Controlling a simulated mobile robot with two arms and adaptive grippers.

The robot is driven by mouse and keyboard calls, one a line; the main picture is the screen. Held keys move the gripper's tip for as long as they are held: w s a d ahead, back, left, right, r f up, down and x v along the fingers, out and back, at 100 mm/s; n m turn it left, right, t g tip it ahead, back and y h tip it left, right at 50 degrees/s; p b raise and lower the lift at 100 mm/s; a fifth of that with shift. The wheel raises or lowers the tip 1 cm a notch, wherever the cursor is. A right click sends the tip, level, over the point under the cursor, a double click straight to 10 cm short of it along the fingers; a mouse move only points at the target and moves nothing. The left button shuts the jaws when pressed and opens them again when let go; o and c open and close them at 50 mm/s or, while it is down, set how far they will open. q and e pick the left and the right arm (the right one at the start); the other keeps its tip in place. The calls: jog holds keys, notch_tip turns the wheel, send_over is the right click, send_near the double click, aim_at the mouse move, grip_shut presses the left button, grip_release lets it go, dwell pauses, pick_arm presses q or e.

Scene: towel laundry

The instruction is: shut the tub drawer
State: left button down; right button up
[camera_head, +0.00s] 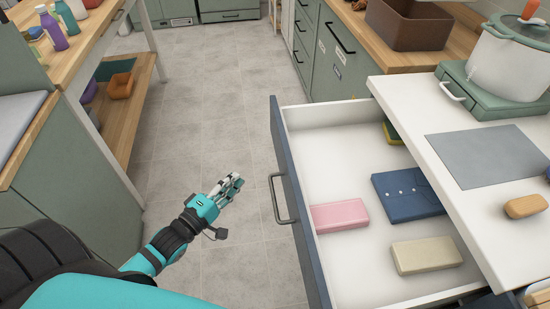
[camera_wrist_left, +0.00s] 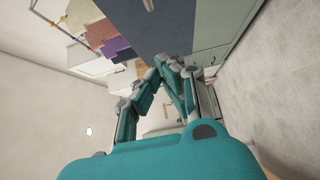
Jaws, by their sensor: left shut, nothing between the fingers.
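The open drawer (camera_head: 345,261) is pulled out from under the white counter at the right of the head view. It has a dark blue front (camera_head: 289,187) with a grey bar handle (camera_head: 280,199). Inside lie a pink block-like item (camera_head: 340,216), a cream one (camera_head: 426,255), a blue one (camera_head: 407,194) and something yellow-green (camera_head: 392,133) at the back. My left gripper (camera_head: 237,184) is shut and empty, to the left of the handle and apart from it. Its fingers also show in the left wrist view (camera_wrist_left: 166,68). My right gripper does not show.
The white counter (camera_head: 440,110) overhangs the drawer and holds a pot (camera_head: 510,60) on a green burner, a grey mat (camera_head: 487,157) and a wooden item (camera_head: 526,206). A wooden shelf unit (camera_head: 130,110) stands at left. The tiled floor (camera_head: 205,110) between is clear.

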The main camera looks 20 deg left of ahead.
pick_arm(q)
jog(key=shift+w+d+p, duration=0.15)
jog(key=shift+w+d, duration=0.7)
jog(key=shift+w, duration=0.95)
jog(key=shift+w+d+p, duration=0.1)
jog(key=shift+w+d, duration=0.7)
jog(key=shift+w, duration=1)
jog(key=shift+w+d+p, duration=0.15)
jog(key=shift+w+d, duration=0.7)
jog(key=shift+w, duration=0.95)
